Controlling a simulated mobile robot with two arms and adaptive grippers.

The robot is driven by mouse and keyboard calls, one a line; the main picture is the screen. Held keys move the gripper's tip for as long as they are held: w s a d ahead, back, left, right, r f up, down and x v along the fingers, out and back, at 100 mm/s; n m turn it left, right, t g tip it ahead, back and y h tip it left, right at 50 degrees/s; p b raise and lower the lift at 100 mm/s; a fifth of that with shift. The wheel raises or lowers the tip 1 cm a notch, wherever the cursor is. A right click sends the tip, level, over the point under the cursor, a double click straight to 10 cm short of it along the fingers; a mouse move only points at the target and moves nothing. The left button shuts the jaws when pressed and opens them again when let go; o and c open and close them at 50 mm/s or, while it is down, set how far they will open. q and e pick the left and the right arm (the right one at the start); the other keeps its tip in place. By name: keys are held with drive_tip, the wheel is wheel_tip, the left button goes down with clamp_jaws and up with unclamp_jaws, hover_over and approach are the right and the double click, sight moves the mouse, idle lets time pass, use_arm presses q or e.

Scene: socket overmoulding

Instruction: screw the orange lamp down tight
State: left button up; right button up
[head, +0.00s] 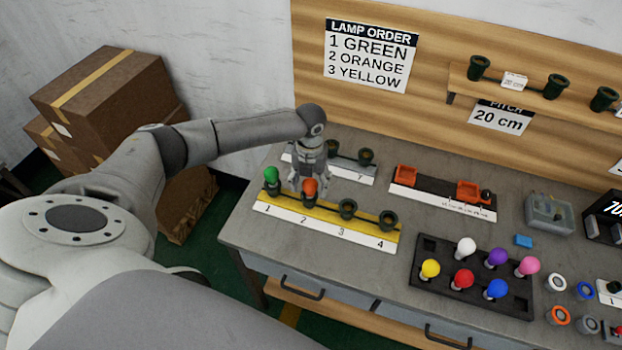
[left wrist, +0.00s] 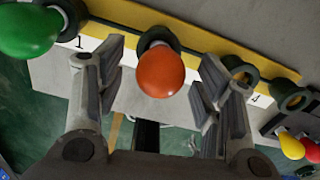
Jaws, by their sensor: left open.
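The orange lamp (head: 309,188) sits in socket 2 of the yellow numbered strip (head: 328,224). It also shows in the left wrist view (left wrist: 161,72), bulb toward the camera, with the dark socket rim (left wrist: 157,38) behind it. I cannot tell how deep it is seated. My left gripper (head: 308,180) is at the orange lamp; in the left wrist view its open fingers (left wrist: 160,85) stand on either side of the bulb, with gaps on both sides. The green lamp (head: 271,175) sits in socket 1. Sockets 3 (head: 347,208) and 4 (head: 388,220) are empty. My right gripper is not in view.
A black tray (head: 425,292) holds yellow, red, blue, white, purple and pink lamps. A second socket strip (head: 360,178) stands behind the yellow one. A rack with orange blocks (head: 405,175) is to the right. The green lamp (left wrist: 28,32) is close to my left finger.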

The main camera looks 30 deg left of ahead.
use_arm(q)
drive_tip(key=n+p, duration=0.2)
drive_tip(key=n, duration=0.1)
drive_tip(key=shift+r, duration=0.15)
drive_tip(key=shift+n+p, duration=0.55)
drive_tip(key=shift+n, duration=0.35)
drive_tip(key=shift+n+p, duration=0.7)
drive_tip(key=shift+n, duration=0.2)
drive_tip(key=shift+f+n+p, duration=0.2)
drive_tip(key=shift+n+p, duration=0.3)
drive_tip(key=shift+n, duration=0.8)
drive_tip(key=shift+w, duration=0.1)
